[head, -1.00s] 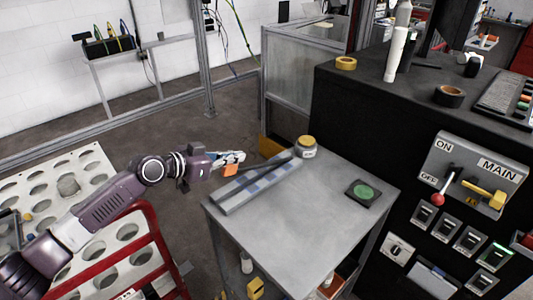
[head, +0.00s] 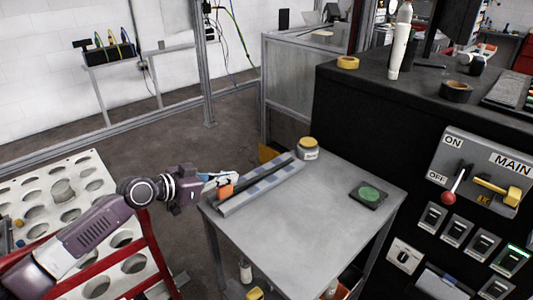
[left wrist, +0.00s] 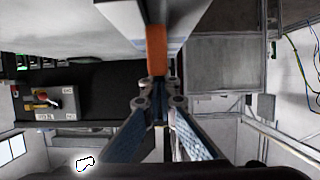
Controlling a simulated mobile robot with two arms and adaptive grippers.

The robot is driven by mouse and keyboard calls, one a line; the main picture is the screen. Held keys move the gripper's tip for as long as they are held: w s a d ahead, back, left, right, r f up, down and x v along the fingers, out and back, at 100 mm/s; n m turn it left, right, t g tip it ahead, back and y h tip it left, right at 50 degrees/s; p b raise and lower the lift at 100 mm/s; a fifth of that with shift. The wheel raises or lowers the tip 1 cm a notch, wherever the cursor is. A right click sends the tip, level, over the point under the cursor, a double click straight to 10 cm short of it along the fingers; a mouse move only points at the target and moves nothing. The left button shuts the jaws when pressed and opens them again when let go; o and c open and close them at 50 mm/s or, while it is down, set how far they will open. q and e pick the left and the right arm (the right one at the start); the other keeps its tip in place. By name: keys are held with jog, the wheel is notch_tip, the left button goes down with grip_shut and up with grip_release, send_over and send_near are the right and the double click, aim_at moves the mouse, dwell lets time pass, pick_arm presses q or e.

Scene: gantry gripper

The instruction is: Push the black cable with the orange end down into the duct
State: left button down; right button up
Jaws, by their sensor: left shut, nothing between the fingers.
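The grey duct (head: 262,189) with blue squares lies slantwise on the table's left part. The black cable (head: 268,174) runs along it, seemingly in or on its channel; the depth cannot be told. Its orange end (head: 226,191) is at the duct's near left end. My left gripper (head: 232,178) is shut, fingertips right by the orange end, with nothing held between them. In the left wrist view the orange end (left wrist: 157,48) stands just beyond the shut fingertips (left wrist: 155,84), in front of the grey duct (left wrist: 190,8). My right gripper is not in view.
The grey table (head: 300,222) has free room right of the duct. A jar with a yellow lid (head: 308,148) stands by the duct's far end. A black pad with a green disc (head: 369,195) lies at right. A red-framed rack (head: 150,255) is below my left arm.

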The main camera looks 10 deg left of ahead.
pick_arm(q)
jog(key=shift+s+a+f+b, duration=0.2)
jog(key=shift+f+b, duration=0.35)
jog(key=shift+f, duration=0.25)
jog(key=shift+s+f+b, duration=0.15)
jog(key=shift+f+b, duration=0.25)
jog(key=shift+f, duration=0.05)
jog(key=shift+a+r+p, duration=0.15)
jog(key=shift+r+p, duration=0.15)
jog(key=shift+r, duration=0.05)
jog(key=shift+s+a+r+p, duration=0.2)
jog(key=shift+s+r, duration=0.05)
jog(key=shift+r, duration=0.15)
jog(key=shift+s+a+r+p, duration=0.15)
jog(key=shift+s+r+p, duration=0.1)
jog(key=shift+r, duration=0.1)
jog(key=b+v, duration=0.1)
jog(key=v, duration=0.6)
jog(key=shift+b, duration=0.35)
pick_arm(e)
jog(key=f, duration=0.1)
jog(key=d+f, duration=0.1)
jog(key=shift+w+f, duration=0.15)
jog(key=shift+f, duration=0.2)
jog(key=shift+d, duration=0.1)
